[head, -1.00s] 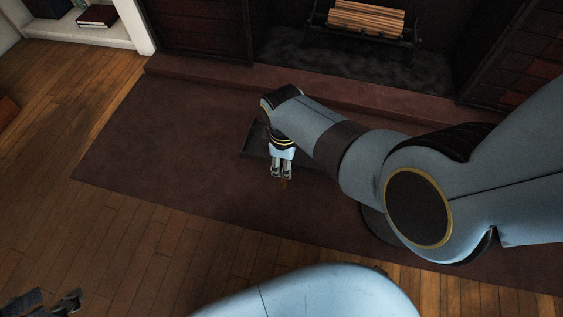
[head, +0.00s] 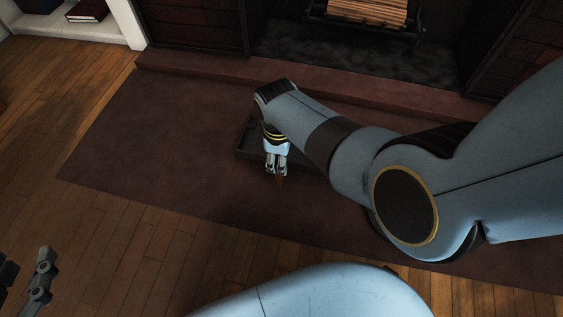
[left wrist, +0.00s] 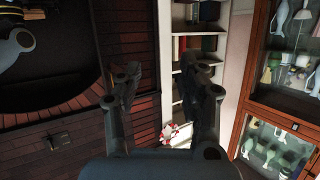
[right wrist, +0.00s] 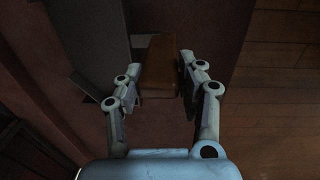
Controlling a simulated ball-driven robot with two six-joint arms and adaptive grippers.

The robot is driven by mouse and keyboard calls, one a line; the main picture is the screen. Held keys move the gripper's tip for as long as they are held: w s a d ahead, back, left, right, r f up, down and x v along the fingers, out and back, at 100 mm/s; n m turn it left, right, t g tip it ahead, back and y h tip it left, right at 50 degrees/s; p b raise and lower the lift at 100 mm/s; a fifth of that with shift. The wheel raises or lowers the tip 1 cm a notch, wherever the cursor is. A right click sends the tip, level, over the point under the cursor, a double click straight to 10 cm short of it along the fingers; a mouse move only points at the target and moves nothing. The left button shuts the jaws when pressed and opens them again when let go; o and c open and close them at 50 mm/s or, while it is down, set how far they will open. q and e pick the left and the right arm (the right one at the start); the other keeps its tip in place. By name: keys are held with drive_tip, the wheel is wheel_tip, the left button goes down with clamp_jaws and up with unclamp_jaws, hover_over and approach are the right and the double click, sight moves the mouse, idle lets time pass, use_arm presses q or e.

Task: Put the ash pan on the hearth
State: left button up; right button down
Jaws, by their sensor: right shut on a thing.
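The ash pan (head: 246,140) is a dark, shallow tray over the dark red-brown mat, partly hidden under my right forearm. I cannot tell whether it touches the mat. My right gripper (head: 276,171) points toward the near side of the room and is shut on the pan's brown handle (right wrist: 160,68). The pan's grey body (right wrist: 95,42) shows beyond the fingers in the right wrist view. The hearth (head: 200,73) is the raised reddish ledge before the fireplace, farther off than the pan. My left gripper (head: 26,264) is open and empty at the lower left.
A grate with logs (head: 365,12) stands in the fireplace above the hearth. A white shelf with books (head: 88,10) is at the upper left. In the left wrist view a glass-fronted cabinet (left wrist: 280,90) stands at the right. The mat's left part is clear.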

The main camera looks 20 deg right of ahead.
use_arm(q)
drive_tip(key=w+r+t, duration=0.1)
drive_tip(key=w+r, duration=0.1)
drive_tip(key=r, duration=0.1)
drive_tip(key=w+r+t, duration=0.1)
drive_tip(key=r, duration=0.1)
drive_tip(key=shift+d+m+t+b, duration=0.3)
drive_tip(key=shift+d+b, duration=0.05)
use_arm(e)
drive_tip(key=shift+f, duration=0.4)
drive_tip(key=shift+f, duration=0.1)
drive_tip(key=c, duration=0.8)
unclamp_jaws()
use_arm(q)
drive_tip(key=shift+w+r+h, duration=0.1)
drive_tip(key=shift+r+h, duration=0.15)
drive_tip(key=shift+h, duration=0.05)
drive_tip(key=shift+f, duration=0.1)
